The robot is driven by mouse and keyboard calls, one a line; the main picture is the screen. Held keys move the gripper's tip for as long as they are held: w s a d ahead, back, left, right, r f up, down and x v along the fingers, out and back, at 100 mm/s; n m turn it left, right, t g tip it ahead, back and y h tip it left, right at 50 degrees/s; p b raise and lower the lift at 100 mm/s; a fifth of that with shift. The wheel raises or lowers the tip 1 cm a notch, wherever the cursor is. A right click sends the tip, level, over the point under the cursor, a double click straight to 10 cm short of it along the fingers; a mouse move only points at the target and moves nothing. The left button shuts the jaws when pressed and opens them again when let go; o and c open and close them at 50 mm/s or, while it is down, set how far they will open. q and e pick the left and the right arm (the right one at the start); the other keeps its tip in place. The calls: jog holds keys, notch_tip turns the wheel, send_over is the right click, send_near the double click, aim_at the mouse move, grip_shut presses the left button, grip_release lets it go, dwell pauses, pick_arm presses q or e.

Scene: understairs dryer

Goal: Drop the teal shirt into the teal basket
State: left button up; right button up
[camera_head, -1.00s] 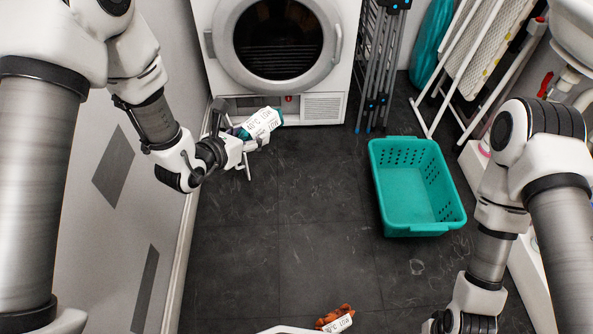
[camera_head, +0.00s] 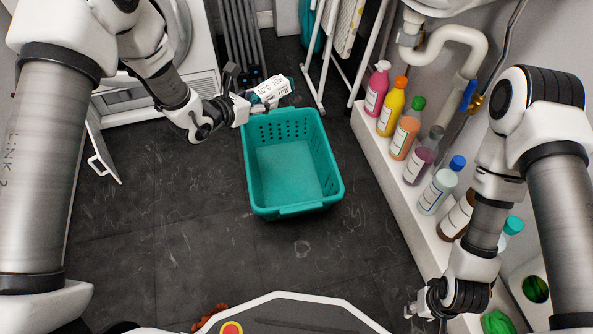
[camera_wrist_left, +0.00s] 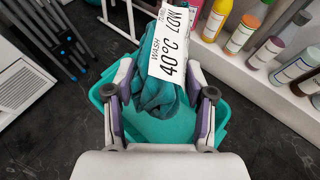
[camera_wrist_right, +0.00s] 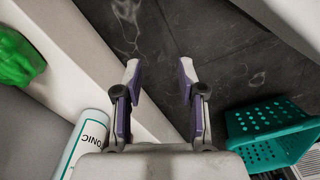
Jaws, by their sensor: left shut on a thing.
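The teal shirt (camera_wrist_left: 158,95), folded with a white wash label, is held in my left gripper (camera_head: 250,100). In the left wrist view the gripper (camera_wrist_left: 160,110) is shut on it, one finger on each side. The teal basket (camera_head: 293,210) stands empty on the floor; the shirt is above its far left rim in the head view. The basket also shows below the shirt in the left wrist view (camera_wrist_left: 215,128) and at the right in the right wrist view (camera_wrist_right: 268,130). My right gripper (camera_wrist_right: 157,75) is open and empty, near the shelf.
A white ledge (camera_head: 385,160) at the right holds several bottles. A drying rack (camera_head: 320,60) and the dryer (camera_head: 190,60) stand at the back. An orange-brown item (camera_head: 208,316) lies on the floor at the front. The floor left of the basket is clear.

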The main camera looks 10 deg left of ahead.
pick_arm(q)
jog(key=w+f+m+g+h+b, duration=0.1)
jog(key=w+f+b, duration=0.3)
jog(key=f, duration=1.8)
jog(key=m+h+b, duration=0.1)
jog(key=b, duration=0.3)
jog(key=shift+w+d+f+m+g+h, duration=0.2)
jog(key=shift+d+f+m+g+h, duration=0.1)
jog(key=shift+d+f+g+h, duration=0.1)
pick_arm(e)
notch_tip(320, 180, down, 10)
jog(key=w, duration=0.1)
jog(key=shift+w+d, duration=0.3)
pick_arm(q)
jog(key=o, duration=1.3)
jog(key=shift+s+a, duration=0.1)
jog(key=v, duration=1.1)
jog(key=shift+s+a+r, duration=0.2)
jog(key=shift+s+r, duration=0.05)
